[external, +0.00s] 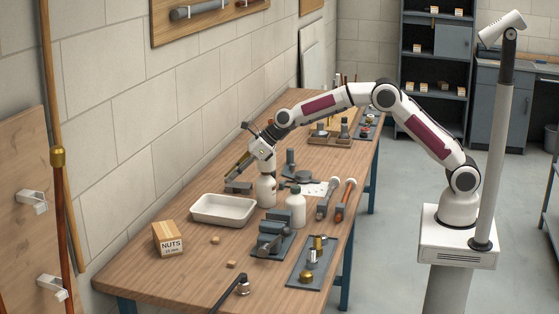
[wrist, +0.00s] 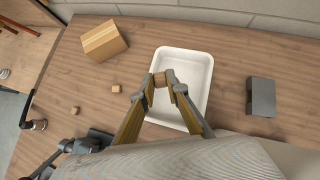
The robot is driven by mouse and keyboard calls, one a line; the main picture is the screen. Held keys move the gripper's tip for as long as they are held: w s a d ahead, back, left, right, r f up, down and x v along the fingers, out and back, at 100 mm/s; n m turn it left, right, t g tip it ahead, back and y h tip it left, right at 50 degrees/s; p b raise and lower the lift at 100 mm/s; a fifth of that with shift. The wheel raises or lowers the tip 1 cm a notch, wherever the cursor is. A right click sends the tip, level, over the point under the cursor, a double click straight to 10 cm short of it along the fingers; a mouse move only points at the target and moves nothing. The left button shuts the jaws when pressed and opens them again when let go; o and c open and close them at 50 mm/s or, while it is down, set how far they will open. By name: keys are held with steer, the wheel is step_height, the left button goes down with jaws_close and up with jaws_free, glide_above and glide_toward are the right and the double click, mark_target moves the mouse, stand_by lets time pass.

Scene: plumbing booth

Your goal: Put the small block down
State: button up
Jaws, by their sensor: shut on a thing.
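My gripper (wrist: 161,79) is shut on a small brown wooden block (wrist: 161,80), pinched between its fingertips. In the wrist view the block shows against the inside of the white tray (wrist: 190,65), near its left side. In the external view my gripper (external: 229,178) points down and left, its tips above the table near the far edge of the tray (external: 222,208). The held block is too small to make out there. The tray looks empty in both views.
Two loose small blocks (external: 231,264) (external: 215,240) lie in front of the tray, near the NUTS box (external: 168,239). A grey block (wrist: 262,97) lies beyond the tray. White bottles (external: 296,208) and a vise (external: 271,240) stand to its right.

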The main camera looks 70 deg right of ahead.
mark_target(234, 211)
steer(key=shift+f, duration=2.05)
steer(key=shift+f, duration=0.1)
steer(key=shift+f, duration=2.8)
steer(key=shift+f, duration=0.1)
steer(key=shift+f, duration=2)
steer(key=shift+f, duration=0.15)
steer(key=o, duration=0.7)
